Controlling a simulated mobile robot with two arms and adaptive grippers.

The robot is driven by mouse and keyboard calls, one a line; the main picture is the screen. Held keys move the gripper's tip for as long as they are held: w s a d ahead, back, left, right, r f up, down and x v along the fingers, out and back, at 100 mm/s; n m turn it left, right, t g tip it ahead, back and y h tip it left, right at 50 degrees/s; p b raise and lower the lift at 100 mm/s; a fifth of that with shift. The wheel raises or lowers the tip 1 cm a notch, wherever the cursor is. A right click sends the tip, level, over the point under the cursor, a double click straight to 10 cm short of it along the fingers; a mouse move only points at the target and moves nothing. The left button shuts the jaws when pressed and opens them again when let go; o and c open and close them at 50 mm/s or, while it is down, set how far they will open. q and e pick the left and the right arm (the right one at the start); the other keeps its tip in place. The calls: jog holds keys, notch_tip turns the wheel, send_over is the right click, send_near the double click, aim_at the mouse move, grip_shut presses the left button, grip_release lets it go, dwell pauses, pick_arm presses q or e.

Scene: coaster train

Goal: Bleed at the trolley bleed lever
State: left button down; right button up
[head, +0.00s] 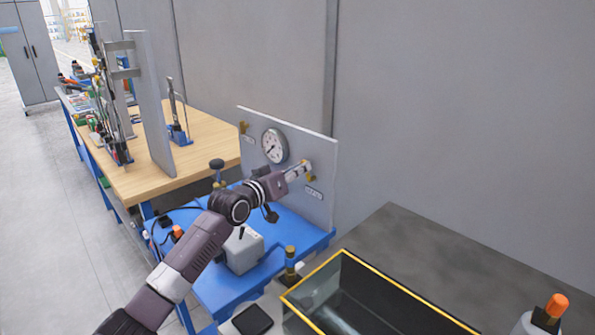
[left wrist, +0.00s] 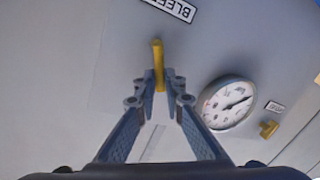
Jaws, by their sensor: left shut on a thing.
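The yellow bleed lever (left wrist: 157,52) sticks out from the grey panel in the left wrist view, beside a label (left wrist: 172,8) that reads "BLEE", cut off by the frame edge. My left gripper (left wrist: 159,79) is shut on the lever, with one finger on each side of it. In the head view my left gripper (head: 302,168) reaches the upright panel (head: 318,137) of the blue trolley (head: 210,291), and it partly hides the lever (head: 311,177). My right gripper is not in view.
A round gauge (head: 274,146) and a second yellow fitting (head: 243,127) are on the same panel. A grey box (head: 242,252) stands on the trolley. A yellow-rimmed tank (head: 382,285) is at the lower right. A wooden bench (head: 205,135) stands behind on the left.

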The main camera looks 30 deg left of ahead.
pick_arm(q)
jog(key=shift+s+d+m+t, duration=0.15)
jog(key=shift+d+m, duration=0.15)
jog(key=shift+m, duration=0.5)
jog(key=shift+s+d+m+t, duration=0.1)
jog(key=shift+d+m+t, duration=0.15)
jog(key=shift+m, duration=0.55)
jog(key=shift+s+d+m+t, duration=0.1)
jog(key=shift+d+m, duration=0.25)
jog(key=shift+m, duration=0.45)
jog(key=c, duration=2)
grip_release()
jog(key=shift+r, duration=0.1)
jog(key=s, duration=0.4)
jog(key=s+a, duration=0.1)
jog(key=s, duration=0.7)
jog(key=shift+a, duration=0.3)
